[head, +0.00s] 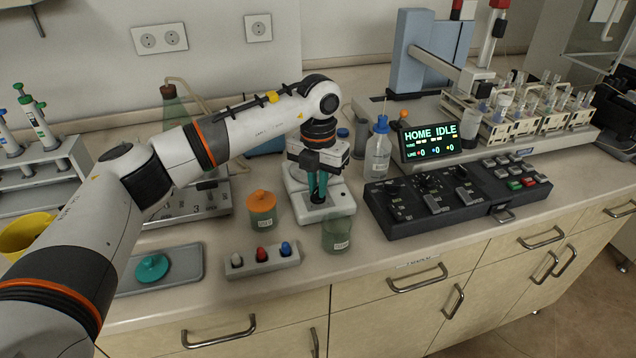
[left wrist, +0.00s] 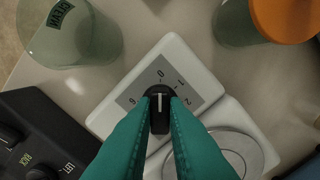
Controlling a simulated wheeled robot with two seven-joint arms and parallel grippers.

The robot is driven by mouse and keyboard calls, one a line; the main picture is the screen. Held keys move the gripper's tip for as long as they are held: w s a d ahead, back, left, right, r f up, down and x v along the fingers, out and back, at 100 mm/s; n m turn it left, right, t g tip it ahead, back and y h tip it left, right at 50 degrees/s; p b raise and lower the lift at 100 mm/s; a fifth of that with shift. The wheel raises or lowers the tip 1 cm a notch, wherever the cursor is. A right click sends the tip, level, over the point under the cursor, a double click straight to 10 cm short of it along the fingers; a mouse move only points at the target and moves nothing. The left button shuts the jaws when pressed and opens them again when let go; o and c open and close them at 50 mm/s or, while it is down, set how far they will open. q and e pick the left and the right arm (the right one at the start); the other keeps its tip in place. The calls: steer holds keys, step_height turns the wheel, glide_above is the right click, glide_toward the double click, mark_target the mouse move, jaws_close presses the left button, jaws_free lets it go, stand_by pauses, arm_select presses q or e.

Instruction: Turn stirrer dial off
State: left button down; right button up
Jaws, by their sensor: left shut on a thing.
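The stirrer (head: 308,206) is a white device standing on the bench, its front in the middle of the head view. Its black dial (left wrist: 160,108) sits on a grey scale plate with numbers, seen in the left wrist view. The dial's white line points up in that view, roughly toward the 0 mark. My left gripper (head: 318,190) reaches down over the stirrer's front. Its teal fingers (left wrist: 160,118) are shut on the dial from both sides. In the head view the dial is hidden behind the fingers. My right gripper is not in view.
A glass beaker (head: 338,234) stands close in front of the stirrer. An orange-lidded jar (head: 261,210) is to its left. A rack with coloured stoppers (head: 262,258) lies in front. A black control panel (head: 455,200) and a wash bottle (head: 378,155) stand to the right.

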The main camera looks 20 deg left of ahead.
arm_select(q)
steer(key=c, duration=1.4)
jaws_free()
steer(key=shift+c, duration=0.2)
step_height(320, 180, up, 12)
steer(key=b, duration=0.1)
